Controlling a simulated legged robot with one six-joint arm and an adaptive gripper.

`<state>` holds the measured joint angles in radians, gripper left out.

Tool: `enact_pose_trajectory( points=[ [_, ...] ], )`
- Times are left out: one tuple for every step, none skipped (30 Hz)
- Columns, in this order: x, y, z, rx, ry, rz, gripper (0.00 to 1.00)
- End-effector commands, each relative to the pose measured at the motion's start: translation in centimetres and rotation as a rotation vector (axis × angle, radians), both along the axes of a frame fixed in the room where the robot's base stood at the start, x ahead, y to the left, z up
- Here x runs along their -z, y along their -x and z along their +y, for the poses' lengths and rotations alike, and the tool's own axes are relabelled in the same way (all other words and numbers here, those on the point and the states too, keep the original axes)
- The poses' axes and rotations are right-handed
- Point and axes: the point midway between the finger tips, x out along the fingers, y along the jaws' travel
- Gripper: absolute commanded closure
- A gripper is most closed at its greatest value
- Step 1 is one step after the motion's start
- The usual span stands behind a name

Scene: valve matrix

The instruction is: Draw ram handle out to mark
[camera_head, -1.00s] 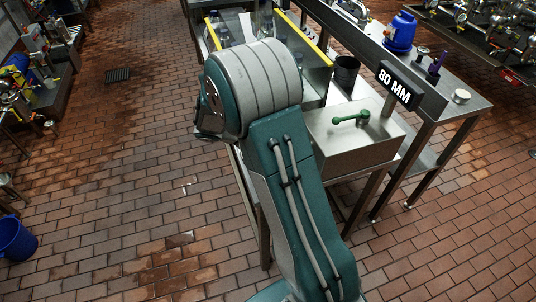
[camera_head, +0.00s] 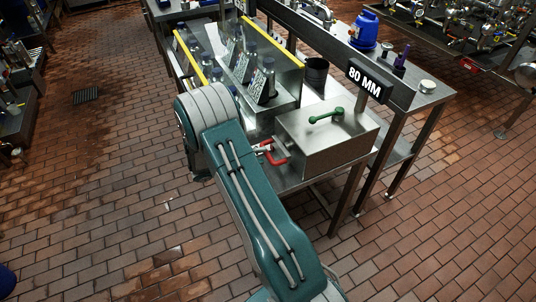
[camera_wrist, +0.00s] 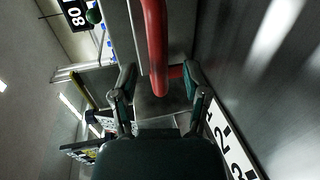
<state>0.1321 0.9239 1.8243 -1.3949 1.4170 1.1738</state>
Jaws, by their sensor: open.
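The red ram handle (camera_head: 274,153) sticks out of the left side of a steel box (camera_head: 318,148) in the head view. In the wrist view the red handle (camera_wrist: 156,45) runs down from the top edge, its lower end between the fingertips. My gripper (camera_wrist: 160,80) is open, one finger on each side of the red bar; I cannot tell whether either finger touches it. A white scale strip (camera_wrist: 228,142) with black numerals "2" and "3" lies right of the gripper. A sign reading "80 MM" (camera_head: 365,81) stands by the box.
A green lever (camera_head: 326,116) sits on top of the box. Behind it are a dark cup (camera_head: 316,72), a blue container (camera_head: 364,30) and yellow-edged panels with several bottles. The steel bench (camera_head: 432,92) extends right.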

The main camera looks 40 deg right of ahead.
Motion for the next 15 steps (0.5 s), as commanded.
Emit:
enact_pose_trajectory(
  points=[
    [0.2, 0.3, -0.8, 0.003, -0.001, 0.001, 0.4],
    [0.3, 0.4, -1.2, 0.002, 0.0, 0.001, 0.4],
    [0.4, 0.5, -1.7, 0.003, -0.001, 0.001, 0.4],
    [0.5, 0.6, -2.0, 0.003, -0.001, 0.001, 0.4],
    [0.5, 0.6, -2.3, 0.002, 0.0, 0.001, 0.4],
    [0.6, 0.7, -2.6, 0.001, -0.001, 0.002, 0.4],
    [0.7, 0.7, -2.8, 0.001, -0.001, 0.002, 0.4],
    [0.7, 0.8, -2.9, 0.001, -0.001, 0.002, 0.4],
    [0.7, 0.8, -3.0, 0.001, -0.001, 0.002, 0.4],
    [0.7, 0.8, -3.1, 0.001, -0.001, 0.002, 0.4],
    [0.7, 0.8, -3.1, 0.001, -0.001, 0.002, 0.4],
    [0.7, 0.8, -3.1, 0.0, -0.001, 0.002, 0.4],
    [0.7, 0.8, -3.1, 0.0, -0.001, 0.002, 0.4],
    [0.7, 0.8, -3.1, 0.0, -0.001, 0.002, 0.4],
    [0.7, 0.8, -3.1, 0.0, -0.001, 0.002, 0.4]
  ],
)
